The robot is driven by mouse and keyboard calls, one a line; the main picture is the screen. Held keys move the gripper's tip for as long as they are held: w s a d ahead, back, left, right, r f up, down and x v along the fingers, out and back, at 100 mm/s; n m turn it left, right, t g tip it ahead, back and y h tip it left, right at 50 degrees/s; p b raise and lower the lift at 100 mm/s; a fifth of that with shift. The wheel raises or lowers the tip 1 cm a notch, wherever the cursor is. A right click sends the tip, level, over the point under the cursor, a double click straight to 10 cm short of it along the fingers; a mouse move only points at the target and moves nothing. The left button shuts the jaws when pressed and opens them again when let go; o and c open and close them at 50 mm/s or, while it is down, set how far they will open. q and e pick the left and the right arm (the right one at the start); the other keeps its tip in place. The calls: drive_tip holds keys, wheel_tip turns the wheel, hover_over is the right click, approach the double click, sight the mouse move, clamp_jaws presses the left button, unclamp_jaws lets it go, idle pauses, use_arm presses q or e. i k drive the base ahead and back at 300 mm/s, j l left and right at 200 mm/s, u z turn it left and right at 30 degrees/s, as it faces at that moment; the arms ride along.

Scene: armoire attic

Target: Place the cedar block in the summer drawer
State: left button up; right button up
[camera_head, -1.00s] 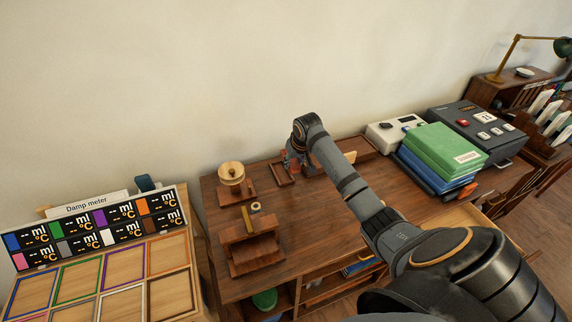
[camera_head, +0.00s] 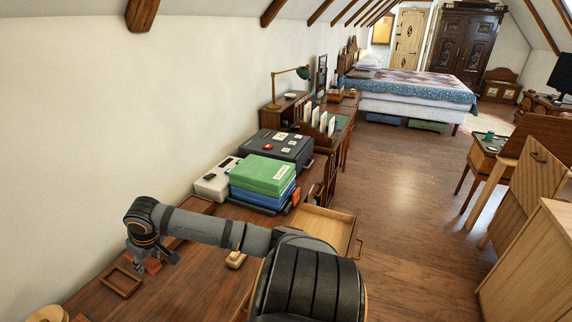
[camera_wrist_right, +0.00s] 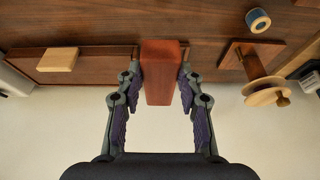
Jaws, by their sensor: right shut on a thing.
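A reddish-brown block (camera_wrist_right: 160,80), which looks like the cedar block, is between the two fingers of my right gripper (camera_wrist_right: 158,85). The fingers are shut on its sides. In the head view, my right gripper (camera_head: 152,258) and the reddish block (camera_head: 152,266) are low over the dark desk, beside a small wooden frame tray (camera_head: 121,281). I cannot tell whether the block touches the desk. An open drawer (camera_head: 325,226) with a pale inside sticks out at the desk's front; no label on it is readable. My left gripper is not in view.
A pale wooden block (camera_head: 236,259) lies near my right arm and shows in the wrist view (camera_wrist_right: 57,59). Open floor (camera_head: 420,210) lies to the right.

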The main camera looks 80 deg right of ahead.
sight(327, 240)
drive_tip(key=z, duration=1.5)
drive_tip(key=l, duration=0.9)
drive_tip(key=i+l, duration=0.1)
drive_tip(key=l, duration=0.8)
